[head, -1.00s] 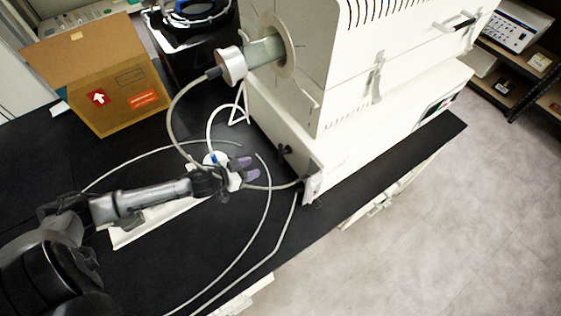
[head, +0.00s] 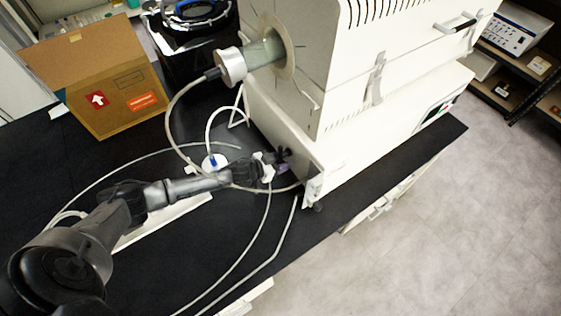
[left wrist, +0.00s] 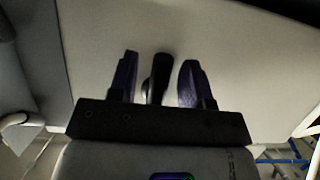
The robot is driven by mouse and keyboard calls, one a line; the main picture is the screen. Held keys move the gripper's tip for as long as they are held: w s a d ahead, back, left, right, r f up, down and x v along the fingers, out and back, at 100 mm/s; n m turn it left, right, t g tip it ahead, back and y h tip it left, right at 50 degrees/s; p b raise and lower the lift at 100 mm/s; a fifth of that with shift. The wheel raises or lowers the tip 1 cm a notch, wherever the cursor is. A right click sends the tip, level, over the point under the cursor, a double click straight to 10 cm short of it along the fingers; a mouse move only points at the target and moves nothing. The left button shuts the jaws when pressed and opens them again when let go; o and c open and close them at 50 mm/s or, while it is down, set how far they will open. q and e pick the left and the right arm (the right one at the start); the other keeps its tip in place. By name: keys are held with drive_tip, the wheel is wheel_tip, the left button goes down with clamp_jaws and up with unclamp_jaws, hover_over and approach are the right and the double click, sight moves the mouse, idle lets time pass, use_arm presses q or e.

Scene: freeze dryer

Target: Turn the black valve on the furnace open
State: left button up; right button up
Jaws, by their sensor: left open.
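The white furnace (head: 345,60) stands on the black bench. The black valve (head: 286,152) is a small dark handle low on the furnace's left end. In the left wrist view the valve (left wrist: 158,78) stands out from the pale panel between the two purple fingertips. My left gripper (head: 281,168) is at the valve in the head view. In the left wrist view the left gripper (left wrist: 157,80) is open, one finger on each side of the valve. The right gripper is out of view.
A furnace tube with a metal end cap (head: 231,67) sticks out above my arm. Hoses (head: 172,115) loop across the bench (head: 50,185) around the arm. An open cardboard box (head: 105,85) stands at the back left.

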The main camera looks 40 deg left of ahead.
use_arm(q)
drive_tip(key=shift+w, duration=0.2)
drive_tip(key=shift+c, duration=0.2)
clamp_jaws()
